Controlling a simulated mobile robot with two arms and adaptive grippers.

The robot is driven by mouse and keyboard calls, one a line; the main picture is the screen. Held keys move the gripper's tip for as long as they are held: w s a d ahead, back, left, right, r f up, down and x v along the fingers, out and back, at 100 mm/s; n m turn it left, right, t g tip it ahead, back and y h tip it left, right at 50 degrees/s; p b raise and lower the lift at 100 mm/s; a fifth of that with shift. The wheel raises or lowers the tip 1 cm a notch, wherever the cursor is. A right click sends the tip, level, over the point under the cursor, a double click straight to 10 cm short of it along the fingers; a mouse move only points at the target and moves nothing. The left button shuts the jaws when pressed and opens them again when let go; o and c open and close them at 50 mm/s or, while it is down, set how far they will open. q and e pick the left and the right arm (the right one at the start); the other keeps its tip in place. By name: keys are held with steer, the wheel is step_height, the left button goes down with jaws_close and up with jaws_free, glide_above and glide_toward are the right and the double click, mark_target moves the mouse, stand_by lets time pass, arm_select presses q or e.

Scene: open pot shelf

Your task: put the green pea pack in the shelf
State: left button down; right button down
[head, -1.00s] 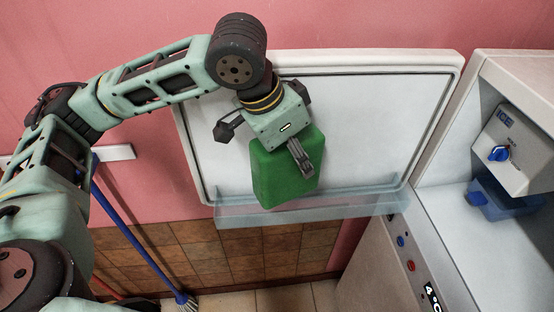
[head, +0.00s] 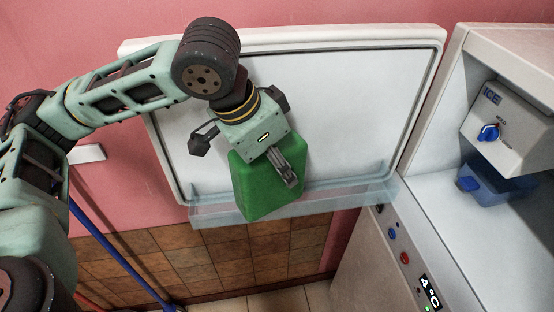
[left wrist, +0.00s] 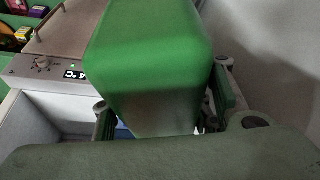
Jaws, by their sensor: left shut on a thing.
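The green pea pack (head: 262,188) is a green block with rounded edges. My left gripper (head: 262,160) is shut on its upper part and holds it, slightly tilted, in front of the open white door. The pack also fills the middle of the left wrist view (left wrist: 150,60), with finger parts on both sides of it. The shelf (head: 345,198) is a clear bluish tray along the lower edge of the door's inner face. The pack's lower part overlaps the tray in the head view; I cannot tell whether it is inside or in front. My right gripper is not in view.
The open door panel (head: 340,100) stands behind the gripper. On the right is the appliance's compartment with an ice dispenser (head: 505,125) and a blue container (head: 495,188). A blue-handled broom (head: 115,255) leans at lower left. The tray's right part looks empty.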

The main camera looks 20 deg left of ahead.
arm_select(q)
steer(key=shift+w+f, duration=0.1)
steer(key=shift+f, duration=0.05)
steer(key=c, duration=1.1)
jaws_free()
steer(key=shift+w+a, duration=0.1)
steer(key=shift+w, duration=0.05)
steer(key=b+v, duration=0.1)
steer(key=v, duration=1.1)
steer(key=shift+r, duration=0.35)
